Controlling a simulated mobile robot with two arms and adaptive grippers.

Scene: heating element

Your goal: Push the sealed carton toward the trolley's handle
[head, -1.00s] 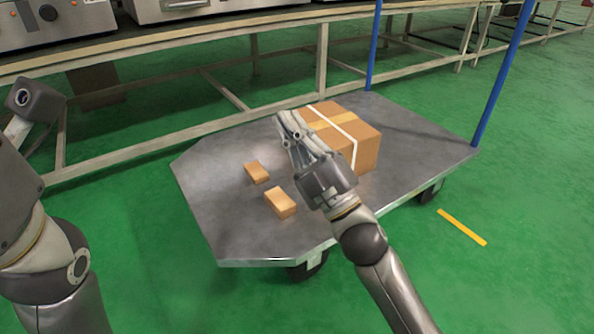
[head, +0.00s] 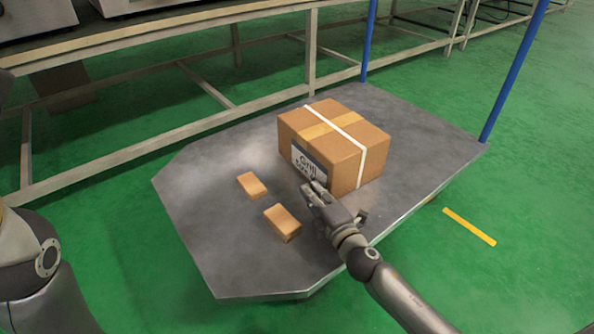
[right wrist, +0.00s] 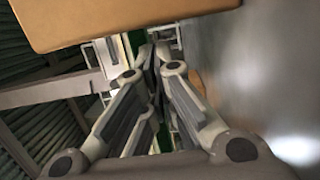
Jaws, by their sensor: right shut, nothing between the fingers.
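The sealed carton (head: 333,146) is a brown box with tan tape, a white strap and a printed label on its near-left face. It stands upright on the grey trolley (head: 195,210). The trolley's blue handle posts (head: 512,75) rise at its far right end. My right gripper (head: 312,188) is shut and empty, low in front of the carton's labelled face and hiding part of the label; I cannot tell whether it touches. In the right wrist view its fingers (right wrist: 155,65) are together, with a brown surface, apparently the carton (right wrist: 130,18), above. My left gripper is out of view.
Two small brown boxes, one (head: 252,185) farther left and one (head: 282,222) nearer my right gripper, lie on the trolley deck. The deck between the carton and the posts is clear. A long workbench frame (head: 150,150) runs behind the trolley.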

